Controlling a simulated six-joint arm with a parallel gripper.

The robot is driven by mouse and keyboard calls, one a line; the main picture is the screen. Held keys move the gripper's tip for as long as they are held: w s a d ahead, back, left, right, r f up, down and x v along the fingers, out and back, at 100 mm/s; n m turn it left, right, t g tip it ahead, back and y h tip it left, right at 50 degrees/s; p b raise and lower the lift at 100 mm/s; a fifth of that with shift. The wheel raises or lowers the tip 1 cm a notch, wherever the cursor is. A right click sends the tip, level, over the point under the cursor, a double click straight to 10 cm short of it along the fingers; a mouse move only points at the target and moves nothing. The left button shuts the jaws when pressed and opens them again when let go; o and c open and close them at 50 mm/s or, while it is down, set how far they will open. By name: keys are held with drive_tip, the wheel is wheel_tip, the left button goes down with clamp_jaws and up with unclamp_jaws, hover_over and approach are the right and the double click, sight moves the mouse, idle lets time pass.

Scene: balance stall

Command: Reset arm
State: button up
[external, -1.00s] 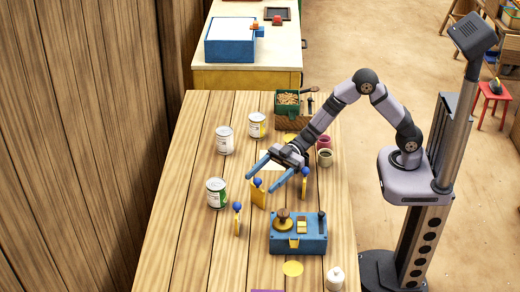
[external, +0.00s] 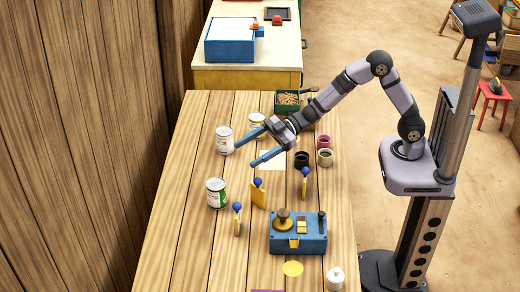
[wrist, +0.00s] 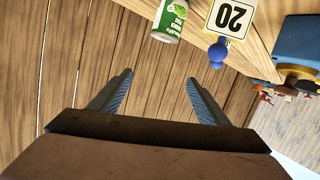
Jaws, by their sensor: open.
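My gripper (external: 258,150) is open and empty above the wooden table, with its two blue fingers pointing left in the external view. One finger reaches over beside a white can (external: 224,140); I cannot tell whether they touch. In the wrist view my gripper's fingers (wrist: 158,95) are spread with bare table planks between them. A green-labelled can (external: 216,193) stands nearer the camera and also shows at the top of the wrist view (wrist: 170,20).
Yellow cards with blue balls (external: 259,195) stand on the table. A blue box (external: 298,235) with a stamp-like knob sits in front. Dark cups (external: 302,160) and a green box of small pieces (external: 287,103) are near the arm. The table's left front is clear.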

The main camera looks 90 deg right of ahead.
drive_tip(key=s+d+f+m+g+h+p, duration=0.2)
drive_tip(key=s+d+m+g+h, duration=0.15)
drive_tip(key=s+d, duration=0.35)
drive_tip(key=s+d+f+m+g+h+p, duration=0.2)
drive_tip(key=s+d+m+h+p, duration=0.1)
drive_tip(key=s+d+h, duration=0.3)
drive_tip(key=s+m+g+y+p, duration=0.1)
drive_tip(key=s+g, duration=0.6)
drive_tip(key=s, duration=1.5)
drive_tip(key=shift+s+f+m+p, duration=0.3)
drive_tip(key=shift+f+m+p, duration=0.15)
drive_tip(key=shift+p, duration=0.3)
drive_tip(key=c, duration=0.7)
drive_tip(key=shift+r, duration=0.2)
